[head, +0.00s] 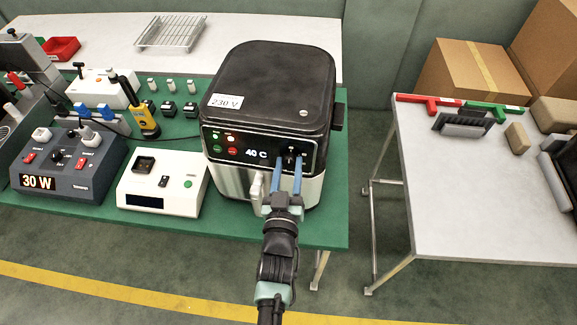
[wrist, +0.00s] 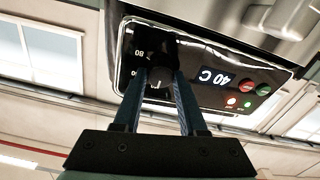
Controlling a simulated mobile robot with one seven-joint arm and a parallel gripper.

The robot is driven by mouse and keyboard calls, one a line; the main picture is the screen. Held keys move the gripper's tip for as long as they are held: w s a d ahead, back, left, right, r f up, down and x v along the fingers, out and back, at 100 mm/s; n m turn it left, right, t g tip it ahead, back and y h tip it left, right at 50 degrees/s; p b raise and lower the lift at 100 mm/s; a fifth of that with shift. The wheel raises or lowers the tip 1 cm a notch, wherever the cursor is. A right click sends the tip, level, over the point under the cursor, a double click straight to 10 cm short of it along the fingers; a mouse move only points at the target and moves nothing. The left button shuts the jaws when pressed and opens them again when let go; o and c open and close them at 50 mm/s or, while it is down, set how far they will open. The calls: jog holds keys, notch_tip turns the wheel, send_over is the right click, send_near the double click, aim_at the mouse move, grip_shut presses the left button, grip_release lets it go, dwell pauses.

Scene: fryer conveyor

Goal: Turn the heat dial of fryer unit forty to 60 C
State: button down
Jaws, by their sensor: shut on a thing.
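The fryer (head: 268,85) is a black box with a lower silver part, a 230 V label on top and a black front panel. Its display (head: 257,154) reads 40 C; in the wrist view the display (wrist: 215,78) appears upside down. The black heat dial (head: 292,150) sits at the right of the panel. In the wrist view the dial (wrist: 153,48) is between my blue fingers, with scale numbers beside it. My gripper (head: 286,172) is shut on the dial from the front. The fingers hide part of the dial and its scale.
A silver handle (head: 257,188) stands out left of my fingers. A white device (head: 163,185) and a 30 W station (head: 68,165) stand left on the green table. A grey table (head: 450,200) with boxes stands right, across a floor gap.

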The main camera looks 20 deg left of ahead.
jog(key=shift+m, duration=0.4)
jog(key=shift+m+h, duration=0.3)
jog(key=shift+m, duration=0.8)
jog(key=m, duration=0.4)
jog(key=shift+h, duration=0.3)
jog(key=m+h, duration=0.1)
jog(key=m, duration=0.5)
jog(key=shift+a+f, duration=0.1)
jog(key=shift+m, duration=0.3)
jog(key=shift+c, duration=2.3)
grip_release()
jog(key=shift+h, duration=0.3)
jog(key=shift+s, duration=0.15)
